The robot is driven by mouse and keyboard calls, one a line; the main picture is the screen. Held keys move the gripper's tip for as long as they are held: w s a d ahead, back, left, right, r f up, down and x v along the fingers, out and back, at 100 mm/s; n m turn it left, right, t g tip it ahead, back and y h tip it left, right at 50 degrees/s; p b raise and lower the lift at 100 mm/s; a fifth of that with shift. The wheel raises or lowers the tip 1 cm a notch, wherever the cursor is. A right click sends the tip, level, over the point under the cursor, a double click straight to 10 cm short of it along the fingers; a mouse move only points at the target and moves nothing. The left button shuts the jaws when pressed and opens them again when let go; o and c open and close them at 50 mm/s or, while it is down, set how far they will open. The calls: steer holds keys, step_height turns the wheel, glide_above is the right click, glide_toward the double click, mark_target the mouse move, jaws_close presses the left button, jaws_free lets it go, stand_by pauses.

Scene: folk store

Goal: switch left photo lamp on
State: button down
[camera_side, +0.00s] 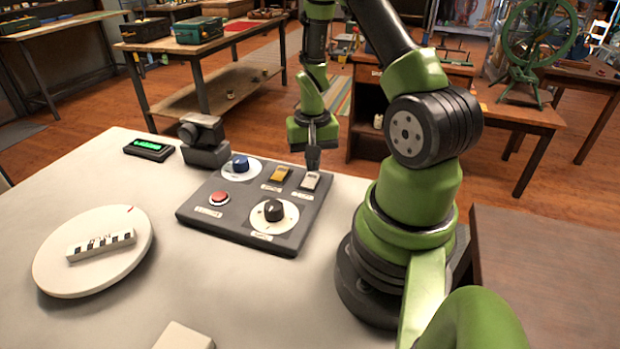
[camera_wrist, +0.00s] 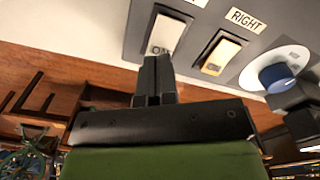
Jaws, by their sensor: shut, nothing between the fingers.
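A dark control panel (camera_side: 232,226) lies on the pale table and carries two rocker switches. The white rocker switch (camera_side: 310,182) is at its far right corner, and it also shows in the wrist view (camera_wrist: 165,35), with lettering that looks like "ON" partly hidden by my fingers. Its own label is not readable. The amber rocker switch (camera_side: 281,174) beside it bears the label RIGHT in the wrist view (camera_wrist: 221,55). My gripper (camera_side: 313,163) points down with shut, empty fingers (camera_wrist: 155,60) at the white switch. Whether the fingertips touch it I cannot tell.
The panel also holds a blue knob (camera_side: 240,164), a red button (camera_side: 219,198) and a black knob (camera_side: 273,210). A small camera (camera_side: 203,140) and a green-lit display (camera_side: 149,150) stand behind. A round white turntable (camera_side: 93,262) is at left. The front table is mostly clear.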

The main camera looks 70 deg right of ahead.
steer(key=shift+f, duration=0.9)
stand_by(0.3)
steer(key=shift+r, duration=3.55)
steer(key=w+a+r+n+t, duration=0.25)
steer(key=a+r, duration=0.25)
steer(key=r, duration=0.4)
steer(key=s+a+r+n+t+y, duration=0.1)
steer(key=s+a+r+n+t, duration=0.1)
steer(key=s+a+r, duration=0.2)
steer(key=s+a+r+n+t+y, duration=0.1)
steer(key=s+a+r+n+t, duration=0.1)
steer(key=a+r, duration=0.6)
steer(key=s+a+n, duration=0.1)
steer(key=a, duration=0.2)
steer(key=shift+s+a+t, duration=0.3)
steer(key=shift+s+t, duration=0.05)
